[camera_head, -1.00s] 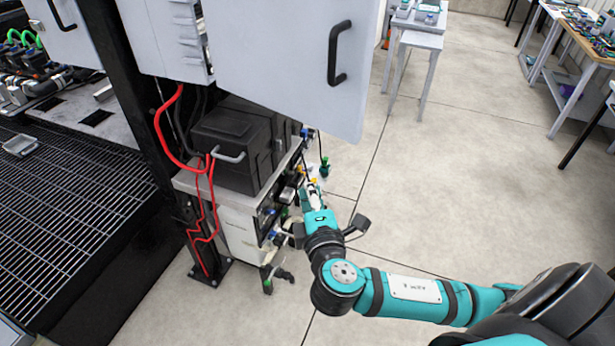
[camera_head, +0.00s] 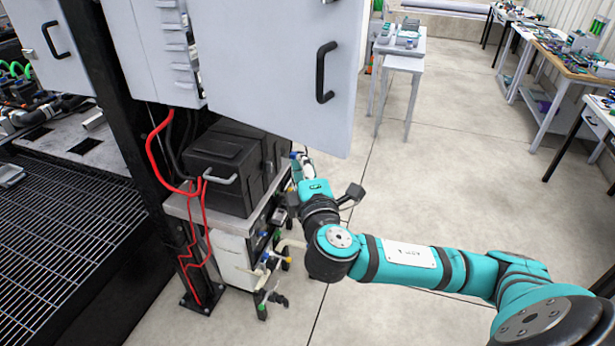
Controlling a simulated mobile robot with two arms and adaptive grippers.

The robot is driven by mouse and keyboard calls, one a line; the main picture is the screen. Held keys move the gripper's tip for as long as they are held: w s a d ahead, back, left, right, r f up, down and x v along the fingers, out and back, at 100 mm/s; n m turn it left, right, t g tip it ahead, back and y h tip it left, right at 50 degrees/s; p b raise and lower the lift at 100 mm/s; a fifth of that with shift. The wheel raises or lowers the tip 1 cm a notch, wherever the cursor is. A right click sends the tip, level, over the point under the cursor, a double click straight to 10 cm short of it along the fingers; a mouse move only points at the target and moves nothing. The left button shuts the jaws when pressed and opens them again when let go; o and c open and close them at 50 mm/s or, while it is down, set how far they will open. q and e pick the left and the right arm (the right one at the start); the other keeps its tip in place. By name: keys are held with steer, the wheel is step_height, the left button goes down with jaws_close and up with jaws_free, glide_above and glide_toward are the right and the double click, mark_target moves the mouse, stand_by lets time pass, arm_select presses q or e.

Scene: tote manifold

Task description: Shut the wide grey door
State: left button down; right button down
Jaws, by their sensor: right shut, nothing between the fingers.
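The wide grey door (camera_head: 262,68) stands open, swung out from the cabinet at the upper middle. Its black handle (camera_head: 325,72) is near the right edge. My right arm comes in from the lower right. Its gripper (camera_head: 301,165) is shut and empty, just below the door's lower edge in the picture. Its tips are small and lie close to that edge; I cannot tell whether they touch the door. My left gripper is not in view.
A black box (camera_head: 228,172) with red cables stands on a cart below the door. Another handled door (camera_head: 52,45) and a dark grated platform (camera_head: 75,215) are at left. Small tables (camera_head: 403,62) and benches stand at right. The floor between is clear.

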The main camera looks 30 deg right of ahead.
mark_target(310, 145)
steer(key=shift+w+d+p, duration=0.25)
steer(key=shift+w+d, duration=0.1)
steer(key=shift+d, duration=0.5)
steer(key=shift+w+d+p, duration=0.25)
steer(key=shift+w+d, duration=0.05)
steer(key=shift+d, duration=0.5)
steer(key=shift+d+f, duration=0.1)
